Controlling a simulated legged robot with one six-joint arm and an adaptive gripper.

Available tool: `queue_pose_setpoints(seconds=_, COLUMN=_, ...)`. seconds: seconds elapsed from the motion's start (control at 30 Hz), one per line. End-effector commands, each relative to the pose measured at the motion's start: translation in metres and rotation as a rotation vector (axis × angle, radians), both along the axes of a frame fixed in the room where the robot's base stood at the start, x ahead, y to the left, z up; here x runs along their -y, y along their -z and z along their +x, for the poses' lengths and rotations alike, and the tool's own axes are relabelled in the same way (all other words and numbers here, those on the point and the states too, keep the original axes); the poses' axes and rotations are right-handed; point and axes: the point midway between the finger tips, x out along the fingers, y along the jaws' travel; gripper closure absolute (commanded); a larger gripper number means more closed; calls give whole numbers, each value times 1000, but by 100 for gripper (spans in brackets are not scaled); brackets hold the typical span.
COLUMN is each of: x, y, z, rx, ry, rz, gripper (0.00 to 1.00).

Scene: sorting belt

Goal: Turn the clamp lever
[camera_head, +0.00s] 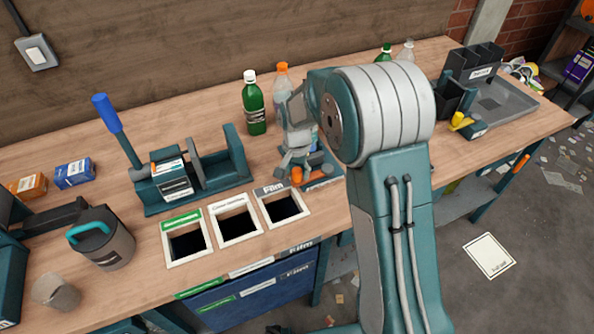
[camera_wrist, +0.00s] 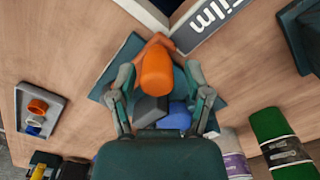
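An orange clamp lever (camera_wrist: 157,70) rises from a small teal-based fixture (camera_wrist: 117,68) on the bench, just behind the Film opening. The lever's orange end also shows in the head view (camera_head: 297,175). A dark grey block (camera_wrist: 150,110) and a blue part (camera_wrist: 177,118) sit beside it. My gripper (camera_wrist: 162,90) points down over the fixture, fingers spread on either side of the lever with visible gaps. In the head view my gripper (camera_head: 294,160) is right at the fixture, and my arm hides much of it. I cannot tell how high the fingertips are above it.
Green (camera_head: 254,104) and clear (camera_head: 282,88) bottles stand close behind my gripper. Three labelled openings, including Film (camera_head: 283,206), lie in front and left. A blue-handled press (camera_head: 108,115) is farther left. A small tray of caps (camera_wrist: 38,110) lies beside the fixture.

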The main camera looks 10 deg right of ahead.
Motion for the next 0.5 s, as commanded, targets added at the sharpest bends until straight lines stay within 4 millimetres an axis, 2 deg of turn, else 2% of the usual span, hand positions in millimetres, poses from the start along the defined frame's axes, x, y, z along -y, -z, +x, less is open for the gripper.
queue_pose_setpoints(seconds=0.37, x=1, y=-3, z=0, rx=2, ry=-1, rz=0, gripper=26)
queue_pose_setpoints(seconds=0.5, x=0, y=-19, z=1, rx=5, ry=-1, rz=-1, gripper=26)
